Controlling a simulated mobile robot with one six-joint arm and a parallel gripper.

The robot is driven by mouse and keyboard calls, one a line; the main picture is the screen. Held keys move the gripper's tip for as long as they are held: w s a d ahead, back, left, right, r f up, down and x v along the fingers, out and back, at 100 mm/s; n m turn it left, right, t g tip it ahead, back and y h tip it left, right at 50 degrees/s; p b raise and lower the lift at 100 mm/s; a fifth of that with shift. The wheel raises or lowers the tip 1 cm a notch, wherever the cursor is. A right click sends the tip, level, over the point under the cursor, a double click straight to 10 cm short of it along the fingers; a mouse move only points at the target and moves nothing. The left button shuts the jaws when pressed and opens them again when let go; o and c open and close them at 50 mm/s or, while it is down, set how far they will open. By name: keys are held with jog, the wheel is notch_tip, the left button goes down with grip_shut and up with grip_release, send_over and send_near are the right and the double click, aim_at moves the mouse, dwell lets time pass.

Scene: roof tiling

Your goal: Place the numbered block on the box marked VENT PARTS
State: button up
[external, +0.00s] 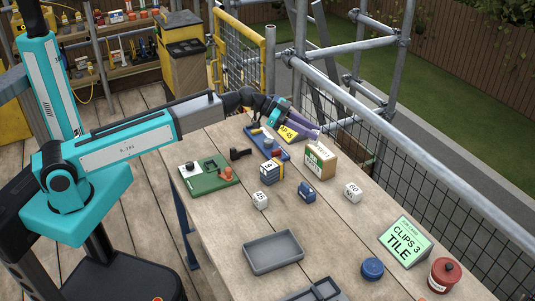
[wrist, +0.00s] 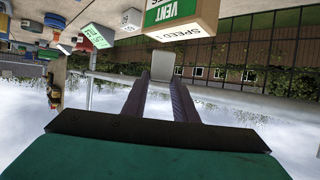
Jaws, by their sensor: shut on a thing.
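The cardboard box with a green label (external: 329,164) stands towards the back right of the wooden table. The word VENT on the box (wrist: 187,27) is readable in the wrist view. My gripper (external: 314,133) is behind and above this box in the external view. In the wrist view, my gripper (wrist: 162,84) is shut on a small pale grey block (wrist: 162,65) at its fingertips. Any number on that block is hidden. The box is apart from the block. A white block (external: 260,200) and another white block marked 60 (external: 352,192) stand on the table.
A yellow piece marked AP 45 (external: 287,131) shows beside my gripper. A green sign (external: 405,241), an empty grey tray (external: 250,257), a green tray (external: 216,186) and a red pot (external: 443,275) are on the table. Scaffold rails (external: 420,178) run along its right side.

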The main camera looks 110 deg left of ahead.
jog(key=shift+w+a+f+p, duration=0.1)
jog(key=shift+w+a+p, duration=0.1)
jog(key=shift+w+a, duration=0.4)
jog(key=shift+w+a+f+p, duration=0.15)
jog(key=shift+w+a, duration=0.15)
jog(key=shift+w, duration=0.45)
jog(key=shift+r, duration=0.1)
jog(key=shift+f+p, duration=0.7)
jog(key=shift+f, duration=1.05)
jog(key=shift+f, duration=0.15)
jog(key=o, duration=1.1)
jog(key=shift+c, duration=0.2)
jog(key=shift+s+r, duration=0.15)
jog(key=shift+r, duration=0.1)
